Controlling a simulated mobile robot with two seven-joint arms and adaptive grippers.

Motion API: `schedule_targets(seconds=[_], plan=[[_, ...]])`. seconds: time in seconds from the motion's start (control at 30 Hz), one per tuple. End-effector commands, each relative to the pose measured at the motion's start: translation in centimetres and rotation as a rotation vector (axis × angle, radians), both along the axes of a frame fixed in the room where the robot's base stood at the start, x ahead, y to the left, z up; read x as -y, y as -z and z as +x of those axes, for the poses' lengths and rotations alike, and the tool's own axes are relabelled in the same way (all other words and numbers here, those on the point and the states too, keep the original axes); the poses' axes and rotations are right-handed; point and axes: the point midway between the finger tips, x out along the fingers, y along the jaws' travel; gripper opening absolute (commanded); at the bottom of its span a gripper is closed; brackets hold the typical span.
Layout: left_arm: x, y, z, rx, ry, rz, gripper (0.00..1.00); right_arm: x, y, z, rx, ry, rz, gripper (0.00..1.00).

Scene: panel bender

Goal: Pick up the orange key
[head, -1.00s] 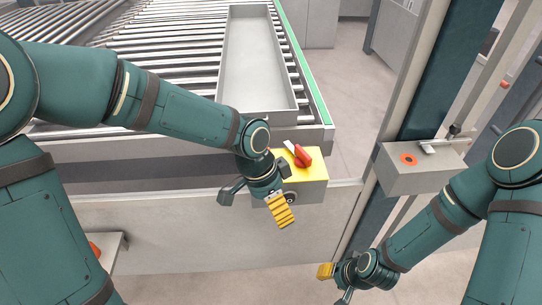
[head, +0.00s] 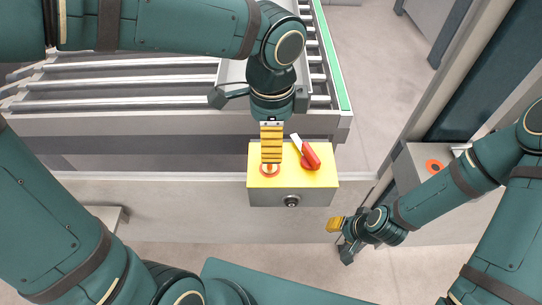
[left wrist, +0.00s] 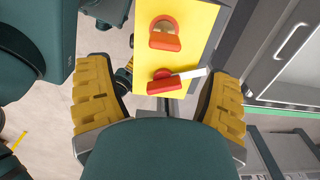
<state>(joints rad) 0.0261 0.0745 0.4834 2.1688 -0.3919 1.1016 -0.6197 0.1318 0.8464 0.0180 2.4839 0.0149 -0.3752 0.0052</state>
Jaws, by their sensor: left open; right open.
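A yellow box (head: 322,178) sits on the front rail of the roller table. On its top is an orange-red round fitting (head: 269,170), apparently the orange key, partly behind my left gripper. It shows in the left wrist view (left wrist: 165,41) as a round piece with a block across it. Beside it is a red switch with a white lever (head: 310,155), also in the left wrist view (left wrist: 160,86). My left gripper (head: 271,143) points down over the box. Its two yellow fingers are apart with nothing between them. My right gripper (head: 343,238) is open and empty, low at the right.
A grey box with an orange ring (head: 434,165) stands at the right by the post. The roller table (head: 150,122) with its green edge strip lies behind the yellow box. Bare floor (head: 367,70) shows right of the table.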

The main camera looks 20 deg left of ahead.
Motion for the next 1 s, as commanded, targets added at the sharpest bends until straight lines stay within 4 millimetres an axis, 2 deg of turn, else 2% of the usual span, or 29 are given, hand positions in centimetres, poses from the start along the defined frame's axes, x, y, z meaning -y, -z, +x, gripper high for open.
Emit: schedule_targets(seconds=[0.03,0.2,0.47,0.8,1.0], plan=[[-0.1,1.3,0.0,-0.003,0.000,0.001,0.80,0.0,0.4,0.0,0.000,0.000,-0.001,0.44],[-0.1,4.1,0.0,-0.002,-0.001,0.001,0.80,0.0,1.0,0.0,0.000,0.000,-0.002,0.44],[-0.1,5.8,0.1,-0.001,-0.001,0.000,0.80,-0.1,1.4,0.0,-0.001,-0.001,-0.002,0.44],[-0.5,10.2,0.3,-0.002,0.000,-0.001,0.80,-0.1,2.4,-0.4,-0.009,-0.007,0.000,0.44],[-0.5,10.5,0.4,0.001,-0.001,-0.001,0.80,-0.1,2.4,-0.4,-0.010,-0.008,0.000,0.44]])
